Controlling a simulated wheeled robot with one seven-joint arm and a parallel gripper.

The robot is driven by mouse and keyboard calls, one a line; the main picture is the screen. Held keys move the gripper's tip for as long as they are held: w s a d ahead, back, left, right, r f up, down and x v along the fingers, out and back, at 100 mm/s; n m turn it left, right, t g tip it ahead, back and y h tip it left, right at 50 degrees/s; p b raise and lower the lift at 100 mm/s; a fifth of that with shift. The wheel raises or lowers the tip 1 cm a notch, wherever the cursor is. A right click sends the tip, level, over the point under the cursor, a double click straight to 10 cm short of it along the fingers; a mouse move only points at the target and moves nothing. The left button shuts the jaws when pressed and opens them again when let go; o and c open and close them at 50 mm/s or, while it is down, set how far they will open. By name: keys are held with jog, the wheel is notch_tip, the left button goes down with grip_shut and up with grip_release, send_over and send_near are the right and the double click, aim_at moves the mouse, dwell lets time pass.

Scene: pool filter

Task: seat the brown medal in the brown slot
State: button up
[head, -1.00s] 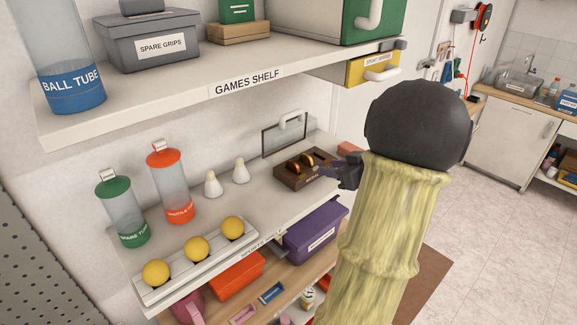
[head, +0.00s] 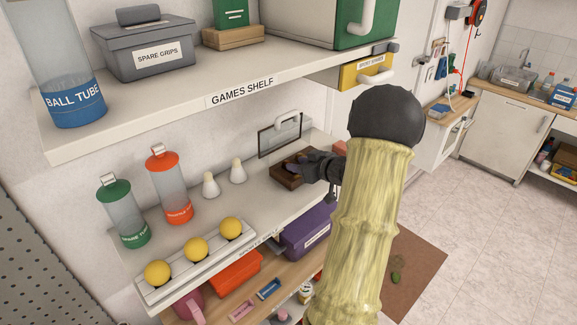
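A dark brown slotted block (head: 281,178) stands on the middle shelf, toward its right end. My gripper (head: 293,165) is right over the block, reaching in from the right, and its dark fingers cover most of the block's top. The slots and any medals in them are mostly hidden behind my gripper. I cannot make out the brown medal, nor whether the fingers are open or shut on something.
A clear panel with a white handle (head: 280,136) stands behind the block. Two white pins (head: 238,171) and the orange-capped tube (head: 171,188) are to the left. Yellow balls (head: 196,249) line the front rail. The upper shelf (head: 200,110) overhangs.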

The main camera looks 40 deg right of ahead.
aim_at(288, 161)
dwell(0.3)
jog(key=p+x, duration=0.2)
jog(key=x, duration=0.2)
jog(key=shift+w+p, duration=0.4)
jog(key=shift+w, duration=0.05)
jog(key=shift+w+f, duration=0.1)
jog(key=shift+w+a, duration=0.1)
jog(key=shift+c, duration=1.2)
grip_shut()
